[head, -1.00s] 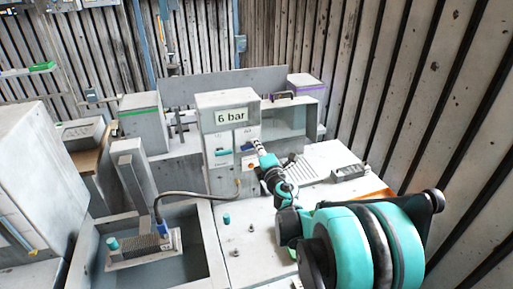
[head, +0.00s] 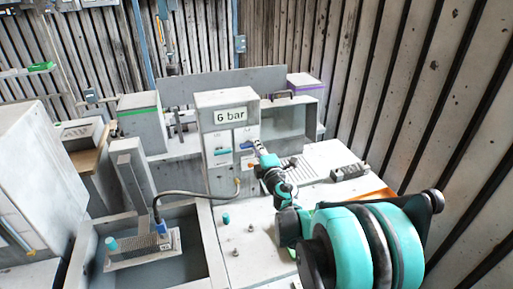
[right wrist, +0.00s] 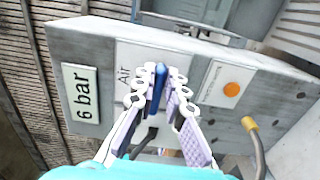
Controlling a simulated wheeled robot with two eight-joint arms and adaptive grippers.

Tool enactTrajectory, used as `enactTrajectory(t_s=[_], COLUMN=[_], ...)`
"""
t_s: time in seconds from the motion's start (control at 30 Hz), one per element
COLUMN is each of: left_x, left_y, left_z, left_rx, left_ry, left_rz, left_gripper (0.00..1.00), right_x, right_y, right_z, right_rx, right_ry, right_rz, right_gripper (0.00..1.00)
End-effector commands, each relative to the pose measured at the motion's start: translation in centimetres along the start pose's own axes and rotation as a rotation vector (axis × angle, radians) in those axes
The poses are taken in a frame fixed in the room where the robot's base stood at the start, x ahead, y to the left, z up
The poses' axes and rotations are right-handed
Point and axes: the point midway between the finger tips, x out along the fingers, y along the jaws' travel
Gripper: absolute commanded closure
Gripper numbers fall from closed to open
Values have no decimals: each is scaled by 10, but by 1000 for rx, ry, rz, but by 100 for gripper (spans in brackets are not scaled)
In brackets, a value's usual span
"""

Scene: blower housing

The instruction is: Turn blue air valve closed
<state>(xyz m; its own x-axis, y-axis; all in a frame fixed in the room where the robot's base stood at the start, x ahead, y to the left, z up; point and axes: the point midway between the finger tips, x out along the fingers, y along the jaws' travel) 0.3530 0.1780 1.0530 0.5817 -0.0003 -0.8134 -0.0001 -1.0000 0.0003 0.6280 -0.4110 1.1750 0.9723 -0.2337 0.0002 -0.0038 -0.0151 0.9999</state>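The blue air valve handle (right wrist: 158,88) sits on the panel marked "Air" (right wrist: 124,72), beside the "6 bar" sign (right wrist: 81,93). In the right wrist view, the fingers of my right gripper (right wrist: 164,80) lie on either side of this handle, with their tips close to it. I cannot tell whether the pads press on it. The handle lines up with the fingers. In the head view, my right gripper (head: 256,147) is at the front of the grey valve box (head: 231,100), partly covering the handle. My left gripper is not in view.
A dark hose (head: 190,193) runs from a yellow fitting (head: 237,181) into the basin (head: 205,245) at lower left. An orange button (right wrist: 232,89) is right of the valve. Small pegs and a teal cylinder (head: 226,218) stand on the bench below.

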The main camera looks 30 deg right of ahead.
Motion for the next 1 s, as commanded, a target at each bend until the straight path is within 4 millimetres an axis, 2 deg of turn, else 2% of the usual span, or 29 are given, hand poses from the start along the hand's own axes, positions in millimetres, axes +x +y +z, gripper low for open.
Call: enactTrajectory(t_s=[0.03,0.07,0.37,0.47,0.57,0.9,1.0], left_x=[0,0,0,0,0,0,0], left_y=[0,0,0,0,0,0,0], left_z=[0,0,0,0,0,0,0], left_rx=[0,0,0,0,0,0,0], left_ry=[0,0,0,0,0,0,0], left_rz=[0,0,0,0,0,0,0], left_gripper=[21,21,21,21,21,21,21], right_x=[0,0,-1,-7,-21,-94,-108], right_y=[0,0,0,0,0,-1,0], right_z=[0,0,0,0,0,1,1], right_rx=[0,0,0,-1,-1,0,0], right_ry=[0,0,0,0,-1,-2,-2], right_rz=[0,0,0,0,0,0,0], right_gripper=[76,68,68,68,68,68,68])
